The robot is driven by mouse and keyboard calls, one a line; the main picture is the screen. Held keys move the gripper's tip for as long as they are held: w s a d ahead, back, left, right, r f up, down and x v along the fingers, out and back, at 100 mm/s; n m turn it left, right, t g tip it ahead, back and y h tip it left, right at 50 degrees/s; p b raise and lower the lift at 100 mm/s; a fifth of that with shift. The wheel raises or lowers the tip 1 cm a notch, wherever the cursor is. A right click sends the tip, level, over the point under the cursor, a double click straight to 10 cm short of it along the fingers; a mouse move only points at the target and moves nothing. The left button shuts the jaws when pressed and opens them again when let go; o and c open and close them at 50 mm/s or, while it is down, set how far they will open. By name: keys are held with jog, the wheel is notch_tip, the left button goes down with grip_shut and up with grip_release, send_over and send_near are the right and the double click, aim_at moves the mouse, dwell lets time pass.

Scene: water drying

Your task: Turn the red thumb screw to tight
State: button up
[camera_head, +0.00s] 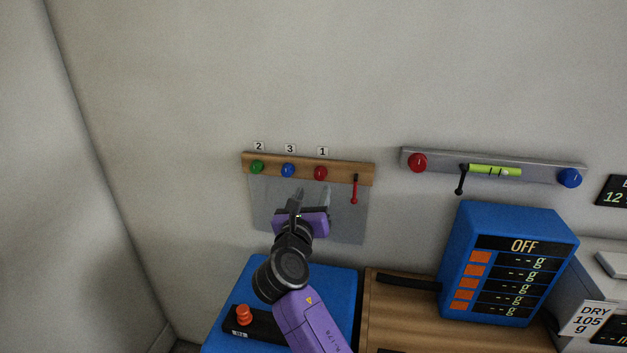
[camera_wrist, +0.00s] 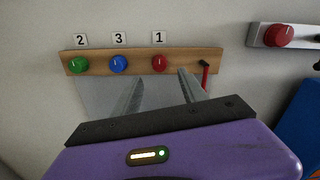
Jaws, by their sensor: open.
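A round red thumb screw (camera_head: 320,173) sits on a wooden bar (camera_head: 272,164) on the wall, under the label 1. It also shows in the wrist view (camera_wrist: 159,64), with a pale mark on its face. My gripper (camera_head: 313,190) is open and empty, below the bar and in front of the grey plate. In the wrist view its two fingers (camera_wrist: 160,78) point at the bar, one on each side of the red screw and a little below it. I see no contact with the screw.
Green (camera_head: 257,167) and blue (camera_head: 288,170) screws sit left of the red one. A red-handled lever (camera_head: 354,190) hangs at the bar's right end. A metal bar (camera_head: 440,163) further right carries another red knob (camera_head: 417,162), a level and a blue knob (camera_head: 569,178).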

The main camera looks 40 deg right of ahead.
aim_at(319, 177)
jog(key=shift+n, duration=0.3)
jog(key=shift+p+x, duration=0.4)
jog(key=shift+x, duration=3.5)
grip_shut()
